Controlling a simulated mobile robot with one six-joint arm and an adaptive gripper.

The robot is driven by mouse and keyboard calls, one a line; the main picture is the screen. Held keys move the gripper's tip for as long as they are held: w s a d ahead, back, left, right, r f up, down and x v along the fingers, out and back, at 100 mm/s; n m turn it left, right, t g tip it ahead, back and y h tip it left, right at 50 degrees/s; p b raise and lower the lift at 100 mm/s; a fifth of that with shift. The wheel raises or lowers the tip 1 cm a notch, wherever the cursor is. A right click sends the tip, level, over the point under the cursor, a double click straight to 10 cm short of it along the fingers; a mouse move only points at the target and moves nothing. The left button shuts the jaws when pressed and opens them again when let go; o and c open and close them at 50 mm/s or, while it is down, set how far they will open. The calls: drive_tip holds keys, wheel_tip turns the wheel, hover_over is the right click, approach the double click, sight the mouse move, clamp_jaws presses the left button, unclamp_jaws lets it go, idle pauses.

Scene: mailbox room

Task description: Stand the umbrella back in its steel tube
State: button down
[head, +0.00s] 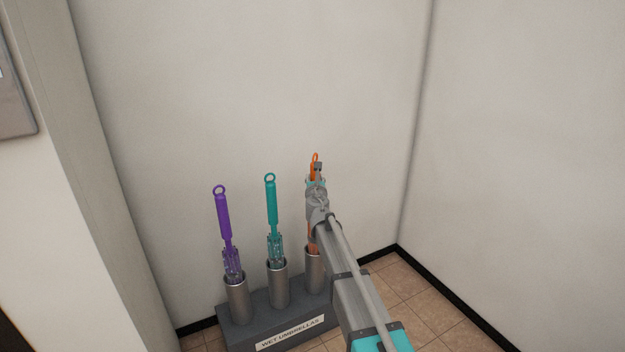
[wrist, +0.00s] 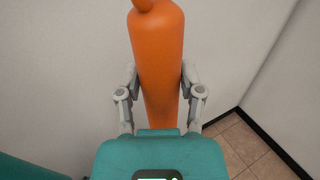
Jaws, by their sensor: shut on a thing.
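An orange umbrella (head: 315,160) stands upright at the right end of a dark stand (head: 236,333) in the head view. Its lower part seems to be in or just over the right steel tube (head: 315,272); my arm hides part of this. In the wrist view the orange handle (wrist: 158,60) fills the middle. My gripper (wrist: 160,92) is shut on this handle, one finger on each side. In the head view my gripper (head: 317,180) is at the handle, mostly covering it.
A purple umbrella (head: 224,216) and a teal umbrella (head: 271,202) stand in the left and middle tubes. The stand carries a label reading "WET UMBRELLAS" (head: 290,334). Walls are close behind and to the right (head: 510,150). Tiled floor (head: 400,290) is clear at the right.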

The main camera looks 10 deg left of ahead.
drive_tip(key=shift+c, duration=0.8)
unclamp_jaws()
drive_tip(key=shift+s, duration=0.15)
drive_tip(key=s+d, duration=0.1)
drive_tip(key=s, duration=1)
drive_tip(key=shift+s+d, duration=0.3)
drive_tip(key=shift+s, duration=0.05)
